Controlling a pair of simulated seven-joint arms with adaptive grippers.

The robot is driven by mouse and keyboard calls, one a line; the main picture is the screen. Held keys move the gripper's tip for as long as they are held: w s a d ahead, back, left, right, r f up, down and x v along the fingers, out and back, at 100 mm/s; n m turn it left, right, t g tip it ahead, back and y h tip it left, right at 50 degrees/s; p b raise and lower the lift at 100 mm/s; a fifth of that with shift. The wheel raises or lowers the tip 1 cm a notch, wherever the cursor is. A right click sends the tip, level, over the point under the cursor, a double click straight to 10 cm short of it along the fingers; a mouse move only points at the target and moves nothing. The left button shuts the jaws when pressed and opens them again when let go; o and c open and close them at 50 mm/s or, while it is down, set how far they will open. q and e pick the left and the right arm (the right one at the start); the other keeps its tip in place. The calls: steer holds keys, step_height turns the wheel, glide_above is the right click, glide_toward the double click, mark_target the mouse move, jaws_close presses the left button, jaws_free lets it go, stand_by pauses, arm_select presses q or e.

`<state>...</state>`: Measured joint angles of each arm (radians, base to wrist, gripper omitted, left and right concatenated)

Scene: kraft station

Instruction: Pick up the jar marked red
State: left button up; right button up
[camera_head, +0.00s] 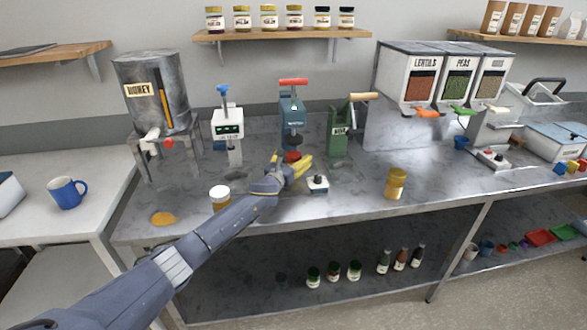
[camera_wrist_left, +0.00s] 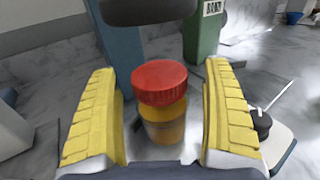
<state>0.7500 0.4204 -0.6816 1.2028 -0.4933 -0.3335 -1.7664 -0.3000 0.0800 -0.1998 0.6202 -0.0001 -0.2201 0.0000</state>
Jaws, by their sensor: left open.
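The jar with a red lid (camera_wrist_left: 160,82) stands upright on the marble counter, and its lower part looks amber. In the left wrist view it sits between the yellow fingers of my left gripper (camera_wrist_left: 162,120), which is open with gaps on both sides. In the head view the jar's red lid (camera_head: 292,156) shows just behind my left gripper (camera_head: 288,168), which hides most of the jar. The jar stands in front of the blue press (camera_head: 292,112), under its dark head. My right gripper is not in view.
A green press (camera_head: 339,138) stands right of the jar, with a small white device (camera_head: 317,184) in front. A white-lidded jar (camera_head: 219,196) and a yellow jar (camera_head: 395,184) stand apart on the counter. A honey tank (camera_head: 155,95) is at left. The counter between the device and yellow jar is clear.

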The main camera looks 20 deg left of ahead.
arm_select(q)
steer(key=c, duration=1.6)
steer(key=shift+c, duration=0.4)
steer(key=shift+r, duration=0.2)
